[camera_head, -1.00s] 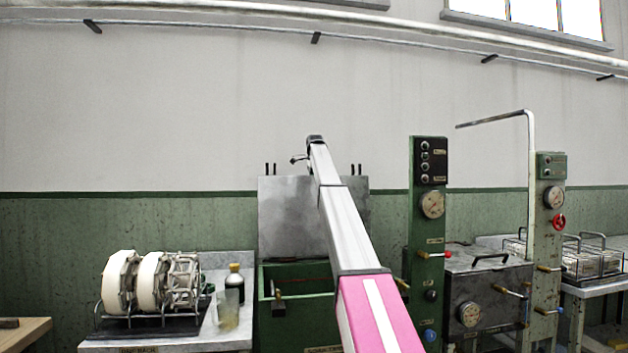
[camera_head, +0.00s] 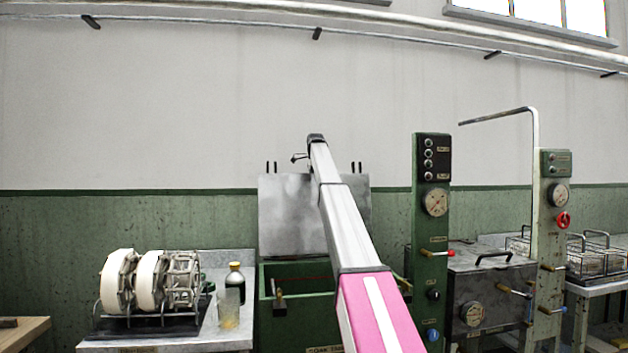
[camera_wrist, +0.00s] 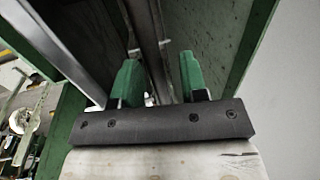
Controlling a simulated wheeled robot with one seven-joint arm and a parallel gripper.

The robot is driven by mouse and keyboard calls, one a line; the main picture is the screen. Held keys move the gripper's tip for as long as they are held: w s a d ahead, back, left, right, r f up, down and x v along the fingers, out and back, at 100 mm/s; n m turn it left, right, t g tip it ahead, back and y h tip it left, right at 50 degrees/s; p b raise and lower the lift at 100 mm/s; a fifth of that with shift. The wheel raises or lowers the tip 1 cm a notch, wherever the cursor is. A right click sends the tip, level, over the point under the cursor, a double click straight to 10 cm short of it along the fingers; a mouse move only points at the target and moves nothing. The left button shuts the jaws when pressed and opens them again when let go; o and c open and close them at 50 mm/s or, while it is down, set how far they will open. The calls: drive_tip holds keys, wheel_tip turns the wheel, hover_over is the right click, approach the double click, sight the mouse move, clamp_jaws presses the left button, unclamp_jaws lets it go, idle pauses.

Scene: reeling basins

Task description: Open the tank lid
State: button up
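The tank lid (camera_head: 290,215) is a grey metal plate standing upright at the back of the green tank (camera_head: 296,280), so the tank mouth is uncovered. My gripper (camera_head: 299,158) is small and partly hidden at the end of my arm, by the lid's top edge. In the wrist view its two green fingers (camera_wrist: 160,78) are apart. A dark metal strip (camera_wrist: 151,40) runs between them, with gaps visible at the sides. I cannot tell whether this strip is part of the lid. My arm hides the lid's right part.
A bench with white reels (camera_head: 148,282), a dark bottle (camera_head: 235,280) and a glass jar (camera_head: 229,309) stands left of the tank. A green gauge column (camera_head: 431,230) and a closed metal box (camera_head: 490,285) stand to the right. The wall is behind.

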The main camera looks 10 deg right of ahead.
wheel_tip(320, 180, up, 11)
drive_tip(key=s, duration=0.2)
drive_tip(key=shift+f, duration=0.2)
idle(0.5)
